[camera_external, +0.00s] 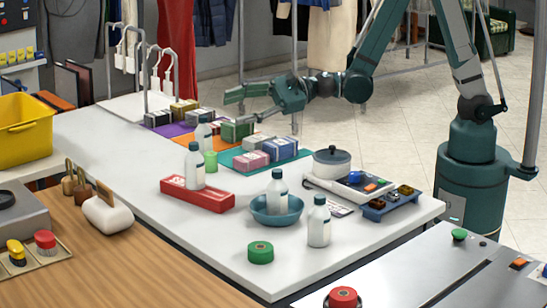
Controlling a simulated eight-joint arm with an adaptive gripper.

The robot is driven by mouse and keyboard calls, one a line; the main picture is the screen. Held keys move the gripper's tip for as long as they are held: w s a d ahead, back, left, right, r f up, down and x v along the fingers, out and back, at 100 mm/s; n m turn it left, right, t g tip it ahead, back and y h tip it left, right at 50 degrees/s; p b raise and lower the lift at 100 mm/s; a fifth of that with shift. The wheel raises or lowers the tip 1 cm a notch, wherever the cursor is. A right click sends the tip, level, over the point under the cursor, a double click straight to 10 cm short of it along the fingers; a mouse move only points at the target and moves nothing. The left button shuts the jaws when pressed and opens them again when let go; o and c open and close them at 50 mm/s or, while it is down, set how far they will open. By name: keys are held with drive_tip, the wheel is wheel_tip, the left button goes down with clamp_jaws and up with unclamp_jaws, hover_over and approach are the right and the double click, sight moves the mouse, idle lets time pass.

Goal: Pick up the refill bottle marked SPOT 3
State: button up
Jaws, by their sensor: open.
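One bottle (195,168) is on a red tray (198,198), one bottle (277,190) is in a blue bowl (277,216), and one bottle (319,224) stands on the bare tabletop in front. Another bottle (203,133) stands farther back, partly hidden. The labels are too small to read, so I cannot tell which is SPOT 3. My gripper (236,108) is open and empty, pointing left above the coloured boxes at the table's far side, apart from all the bottles.
Small boxes (251,160) lie on coloured mats near the far edge. A lidded pot (332,162) on a scale-like device and a blue tray (391,207) of small items are at right. A green roll (260,252) lies in front. A metal rack (147,70) rises at back left.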

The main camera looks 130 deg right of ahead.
sight(203, 122)
drive_tip(key=s+d+f+m+h+b, duration=0.1)
drive_tip(key=s+d+f+m, duration=0.3)
drive_tip(key=d, duration=0.4)
drive_tip(key=s+d+f+m+h+b, duration=0.2)
drive_tip(key=s+d+f+m+h, duration=0.2)
drive_tip(key=d+f+m, duration=0.2)
drive_tip(key=d, duration=0.2)
drive_tip(key=shift+d+f+g, duration=0.2)
drive_tip(key=shift+d+g, duration=0.15)
drive_tip(key=shift+g, duration=0.05)
drive_tip(key=shift+d, duration=0.1)
drive_tip(key=shift+p+x, duration=1)
drive_tip(key=shift+x, duration=0.2)
drive_tip(key=shift+b+x, duration=0.65)
drive_tip(key=shift+x, duration=1.95)
